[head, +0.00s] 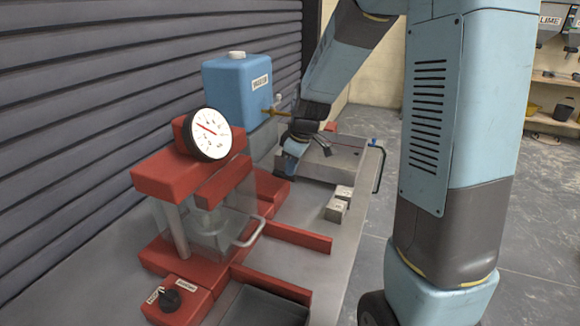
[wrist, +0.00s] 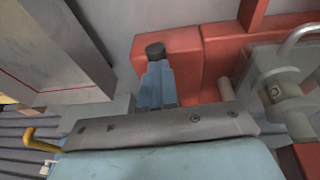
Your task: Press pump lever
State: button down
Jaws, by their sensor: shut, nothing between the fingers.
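The red press (head: 190,180) stands on the bench in the head view, with a round white dial gauge (head: 210,134) on top. Its red pump body (head: 272,190) sits at its right rear and fills the upper middle of the wrist view (wrist: 185,75). My gripper (head: 289,168) is shut and empty, pointing down at the pump body.
A blue water tank (head: 238,84) with a brass tap (head: 276,112) stands behind. A clear guard with a pale handle (head: 251,232) fronts the press. Small grey blocks (head: 338,205) and a grey tray (head: 335,160) lie to the right. A black-knobbed switch box (head: 178,302) is in front.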

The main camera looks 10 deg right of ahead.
jog(key=shift+s+f, duration=0.35)
jog(key=shift+r, duration=0.25)
jog(key=s+d+v, duration=0.1)
jog(key=v, duration=1.2)
jog(key=shift+s+d, duration=0.15)
jog(key=shift+d, duration=0.25)
jog(key=shift+f, duration=0.1)
dwell(0.4)
jog(key=s+d+r+m+t, duration=0.1)
jog(key=s+r+m, duration=0.1)
jog(key=s, duration=0.5)
jog(key=s+d+r+m+t+h, duration=0.1)
jog(key=s+m, duration=0.4)
jog(key=s, duration=0.1)
jog(key=s+d+r+m+t+h, duration=0.1)
jog(key=s+r+m, duration=0.1)
jog(key=s, duration=0.5)
jog(key=shift+s+r+m, duration=0.3)
jog(key=shift+r+m, duration=0.05)
jog(key=shift+m, duration=0.55)
jog(key=shift+s, duration=0.15)
